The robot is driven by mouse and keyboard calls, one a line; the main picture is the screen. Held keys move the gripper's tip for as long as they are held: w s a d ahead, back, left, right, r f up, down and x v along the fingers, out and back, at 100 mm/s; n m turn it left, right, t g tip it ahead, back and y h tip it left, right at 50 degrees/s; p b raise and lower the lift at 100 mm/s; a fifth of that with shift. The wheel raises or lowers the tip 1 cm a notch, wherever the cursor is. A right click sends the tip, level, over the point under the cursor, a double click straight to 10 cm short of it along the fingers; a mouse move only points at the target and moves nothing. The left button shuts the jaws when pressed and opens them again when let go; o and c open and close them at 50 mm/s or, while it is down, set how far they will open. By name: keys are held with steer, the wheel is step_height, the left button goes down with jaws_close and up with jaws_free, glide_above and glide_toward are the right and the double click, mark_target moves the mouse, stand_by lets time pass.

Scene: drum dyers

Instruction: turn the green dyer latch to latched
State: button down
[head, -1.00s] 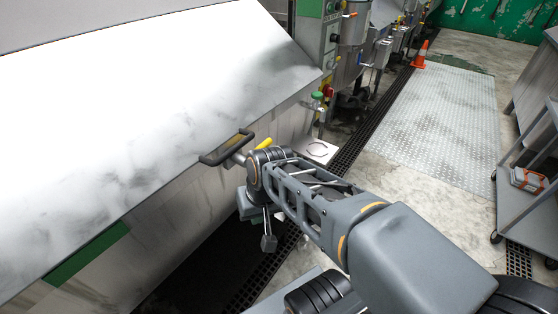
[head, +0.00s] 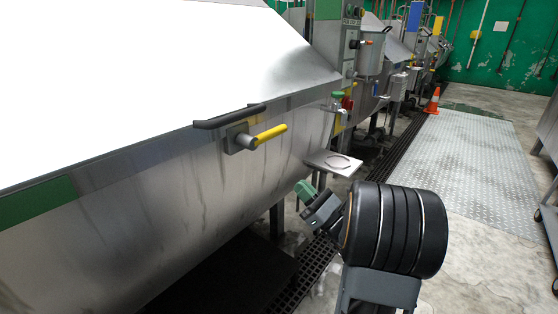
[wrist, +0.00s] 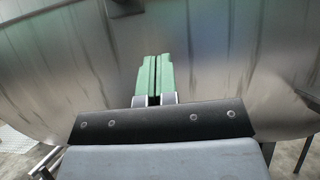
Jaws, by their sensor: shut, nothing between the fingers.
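The latch (head: 266,135) has a yellow grip on a grey pivot and square plate on the front of the steel dyer (head: 170,180). Its handle points right and slightly up in the head view, below a black bar handle (head: 230,116) on the lid's edge. A green band (head: 38,201) marks this dyer at the left. My gripper (head: 305,189), with green fingers, is lower right of the latch and apart from it. In the wrist view the fingers (wrist: 155,76) are together and empty, before the dyer's curved wall. A dark part at that view's top edge is cut off and unclear.
A small steel shelf (head: 334,163) juts out just above my gripper in the head view. A control post with a green button (head: 337,95) stands behind it. A floor grate runs along the dyers. An orange cone (head: 433,101) and open floor lie beyond at right.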

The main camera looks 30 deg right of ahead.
mark_target(264, 134)
steer(key=w+a+r+b, duration=0.1)
steer(key=w+a+r, duration=0.2)
steer(key=w+r, duration=0.5)
steer(key=shift+r+m+h, duration=0.3)
steer(key=shift+r+h, duration=0.1)
steer(key=shift+r, duration=0.25)
steer(key=shift+a, duration=0.1)
